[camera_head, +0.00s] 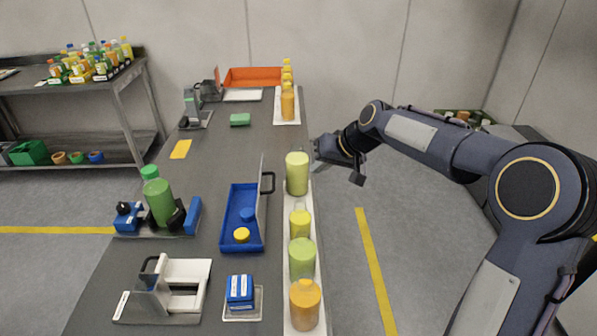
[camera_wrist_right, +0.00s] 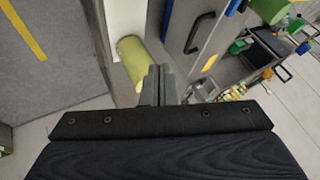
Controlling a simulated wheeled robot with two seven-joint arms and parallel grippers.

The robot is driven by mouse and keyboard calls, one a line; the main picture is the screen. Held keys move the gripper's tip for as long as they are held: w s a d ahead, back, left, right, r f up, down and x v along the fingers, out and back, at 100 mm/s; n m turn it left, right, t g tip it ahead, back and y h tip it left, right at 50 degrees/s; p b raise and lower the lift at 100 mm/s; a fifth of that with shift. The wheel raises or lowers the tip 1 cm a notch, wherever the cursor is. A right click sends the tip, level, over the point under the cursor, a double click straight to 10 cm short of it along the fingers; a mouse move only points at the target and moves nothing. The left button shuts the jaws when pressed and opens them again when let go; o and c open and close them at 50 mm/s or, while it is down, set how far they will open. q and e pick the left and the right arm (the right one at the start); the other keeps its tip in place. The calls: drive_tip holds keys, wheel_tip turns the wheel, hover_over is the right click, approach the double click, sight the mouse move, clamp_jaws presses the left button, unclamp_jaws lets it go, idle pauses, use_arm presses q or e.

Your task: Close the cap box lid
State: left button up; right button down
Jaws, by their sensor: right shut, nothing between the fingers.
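The blue cap box (camera_head: 228,222) sits on the grey table with a blue cap and a yellow cap inside. Its lid (camera_head: 262,190) stands upright along the box's right side, seen nearly edge-on, with a black handle (camera_head: 268,182) facing right. In the right wrist view, the handle (camera_wrist_right: 198,33) shows on the grey lid face. My right gripper (camera_head: 315,163) is shut and empty at the table's right edge, beside the pale green bottle (camera_head: 297,174) and apart from the lid. Its closed fingers also show in the wrist view (camera_wrist_right: 160,84). My left gripper is out of view.
Several bottles stand in a row on a white strip (camera_head: 289,214) between the lid and the table's right edge. A green bottle in a blue fixture (camera_head: 194,215) stands left of the box. A grey-white fixture (camera_head: 200,270) and blue block (camera_head: 240,288) are nearer.

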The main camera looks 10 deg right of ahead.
drive_tip(key=w+a+f+p, duration=0.2)
drive_tip(key=w+a+f, duration=0.3)
drive_tip(key=a+f, duration=0.1)
drive_tip(key=shift+a+f+p, duration=0.3)
drive_tip(key=shift+a+p, duration=0.1)
drive_tip(key=shift+a, duration=0.45)
drive_tip(key=shift+r, duration=0.1)
